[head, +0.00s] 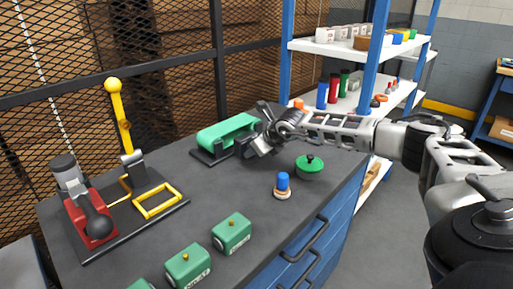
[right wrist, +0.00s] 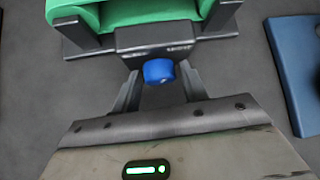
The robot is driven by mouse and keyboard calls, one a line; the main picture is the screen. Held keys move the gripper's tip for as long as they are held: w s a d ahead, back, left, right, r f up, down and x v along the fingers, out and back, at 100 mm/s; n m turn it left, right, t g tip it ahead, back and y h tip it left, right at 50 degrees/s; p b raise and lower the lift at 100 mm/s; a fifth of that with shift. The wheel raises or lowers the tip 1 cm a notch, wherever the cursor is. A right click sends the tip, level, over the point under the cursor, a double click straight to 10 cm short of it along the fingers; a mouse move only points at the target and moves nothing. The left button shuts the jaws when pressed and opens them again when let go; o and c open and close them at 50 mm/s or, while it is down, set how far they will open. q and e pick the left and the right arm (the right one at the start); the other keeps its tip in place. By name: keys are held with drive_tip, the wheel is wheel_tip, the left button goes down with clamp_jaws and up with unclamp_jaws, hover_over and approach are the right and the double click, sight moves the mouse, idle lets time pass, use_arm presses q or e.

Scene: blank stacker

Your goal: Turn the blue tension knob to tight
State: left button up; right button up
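The blue tension knob (right wrist: 159,71) sits on a dark block in front of a green belt unit (right wrist: 130,10) in the right wrist view. The same belt unit (head: 228,132) stands at the back of the table in the head view, where my gripper hides the knob. My right gripper (right wrist: 160,82) has its fingers on either side of the knob, with what looks like a thin gap at each side. In the head view the right gripper (head: 256,143) is at the belt unit's right end. My left gripper is not in view.
A blue-topped stamp-like piece (head: 283,185) and a green round lid (head: 310,167) are on the table near my right arm. Green boxes (head: 232,234) line the front. A red press and yellow lever (head: 119,110) stand left. Shelves (head: 360,50) rise behind.

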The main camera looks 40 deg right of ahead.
drive_tip(key=c, duration=0.6)
drive_tip(key=shift+d+m+y, duration=0.15)
drive_tip(key=shift+m+y, duration=0.25)
drive_tip(key=shift+y, duration=0.4)
drive_tip(key=shift+d+f+m+y+b, duration=0.15)
drive_tip(key=shift+m+y+b, duration=0.25)
drive_tip(key=shift+y+b, duration=0.5)
drive_tip(key=shift+m+y+b, duration=0.3)
drive_tip(key=shift+y+b, duration=0.1)
drive_tip(key=shift+b, duration=0.1)
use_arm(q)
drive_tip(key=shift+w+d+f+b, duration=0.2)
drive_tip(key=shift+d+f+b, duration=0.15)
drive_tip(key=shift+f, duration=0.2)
use_arm(e)
drive_tip(key=shift+m+y, duration=0.3)
drive_tip(key=shift+y, duration=0.2)
